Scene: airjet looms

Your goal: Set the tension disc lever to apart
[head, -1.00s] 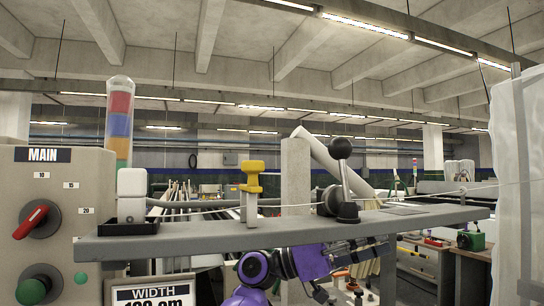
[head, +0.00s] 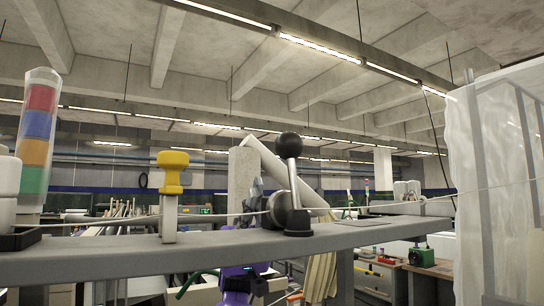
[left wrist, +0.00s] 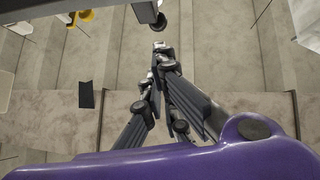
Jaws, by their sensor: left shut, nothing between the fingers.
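The tension disc lever (head: 294,185) has a black ball knob (head: 289,146) on a metal rod. It stands nearly upright, tilted slightly left, from a black base on the grey rail. Round metal discs (head: 274,208) sit beside its base on the left; any gap between them is hard to tell. My left gripper (head: 256,190) points up behind the rail, just left of the lever, partly hidden by the rail and discs. In the left wrist view the gripper (left wrist: 160,52) is shut and empty, with the black knob (left wrist: 158,22) beyond its tips. Contact with the lever is not visible. My right gripper is not in view.
A yellow-topped post (head: 171,185) stands on the grey rail (head: 110,257) left of the lever. A thread runs across above the rail. A signal tower (head: 38,135) is at the left, and a translucent sheet (head: 490,170) at the right.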

